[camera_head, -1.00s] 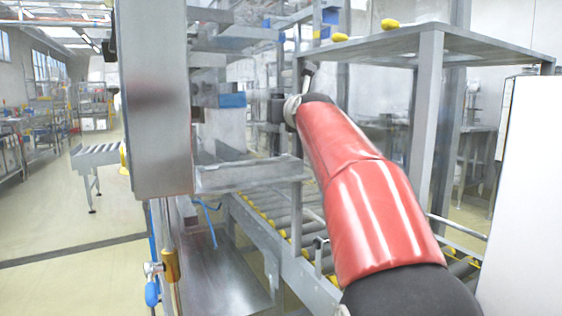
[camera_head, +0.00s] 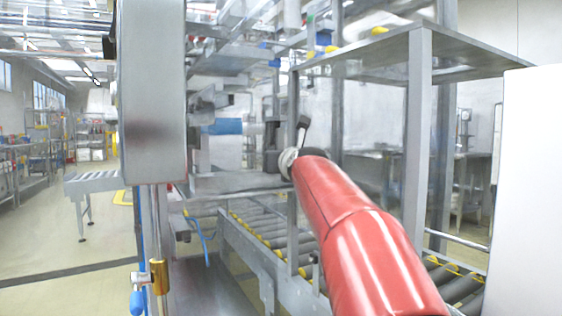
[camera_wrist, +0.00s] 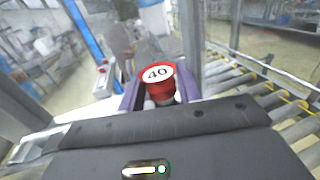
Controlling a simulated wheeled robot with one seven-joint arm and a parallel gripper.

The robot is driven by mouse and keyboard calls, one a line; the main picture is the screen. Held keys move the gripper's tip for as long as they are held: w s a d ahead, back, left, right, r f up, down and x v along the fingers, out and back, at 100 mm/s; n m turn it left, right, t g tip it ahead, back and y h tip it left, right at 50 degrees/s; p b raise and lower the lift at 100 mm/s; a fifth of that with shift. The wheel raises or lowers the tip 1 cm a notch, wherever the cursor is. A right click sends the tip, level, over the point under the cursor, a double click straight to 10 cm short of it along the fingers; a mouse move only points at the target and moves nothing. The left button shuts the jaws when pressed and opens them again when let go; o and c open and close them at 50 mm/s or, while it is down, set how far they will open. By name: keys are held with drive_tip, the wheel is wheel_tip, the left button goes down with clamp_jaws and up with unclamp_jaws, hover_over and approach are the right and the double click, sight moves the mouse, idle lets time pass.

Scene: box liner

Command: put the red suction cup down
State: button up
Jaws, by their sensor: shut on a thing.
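The red suction cup (camera_wrist: 158,86) shows in the wrist view as a short red cylinder with a white top marked "40". My gripper (camera_wrist: 160,92) has its purple fingers on either side of the cup, shut on it. The cup's lower part is partly hidden by the gripper's dark body. In the head view my red arm reaches forward to the middle of the picture. The fingers and the cup cannot be made out there.
A roller conveyor (camera_head: 262,228) with yellow marks runs beside and under my arm. A metal frame with a flat top (camera_head: 455,50) stands at right, with yellow pieces (camera_head: 379,30) near its edge. A grey machine column (camera_head: 152,95) stands at left. Open floor (camera_head: 50,240) lies further left.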

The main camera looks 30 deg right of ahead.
drive_tip(key=shift+f, duration=0.35)
drive_tip(key=o, duration=1)
drive_tip(key=shift+c, duration=0.2)
drive_tip(key=shift+r, duration=0.1)
drive_tip(key=shift+r, duration=0.15)
drive_tip(key=b+v, duration=0.3)
drive_tip(key=v, duration=0.9)
drive_tip(key=shift+b, duration=0.3)
drive_tip(key=shift+r, duration=0.1)
